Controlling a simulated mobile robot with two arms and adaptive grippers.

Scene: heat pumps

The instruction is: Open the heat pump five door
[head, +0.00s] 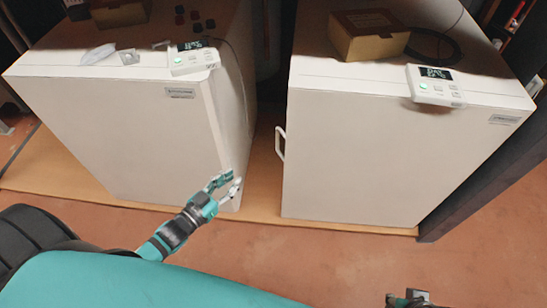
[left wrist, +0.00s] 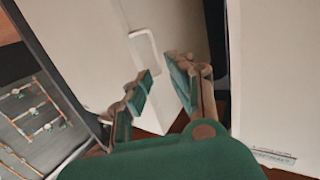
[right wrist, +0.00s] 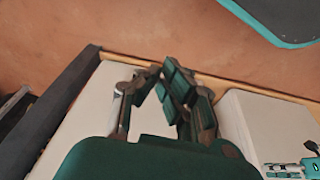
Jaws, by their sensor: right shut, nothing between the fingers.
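Two white heat pump cabinets stand side by side, a left one (head: 125,130) and a right one (head: 390,150). Their labels are too small to read, so I cannot tell which is five. A white loop handle (head: 280,143) sticks out at the left edge of the right cabinet's front. My left gripper (head: 229,183) is open and empty, by the left cabinet's lower right corner. In the left wrist view a white loop handle (left wrist: 146,46) lies just beyond its open fingers (left wrist: 160,72). My right gripper (right wrist: 160,80) is shut and empty; only part of it shows at the head view's bottom edge.
A control panel with a display sits on each cabinet's front top edge, left (head: 193,60) and right (head: 434,86). A cardboard box (head: 368,35) is on the right cabinet. A narrow gap separates the cabinets. The reddish floor (head: 330,262) in front is clear.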

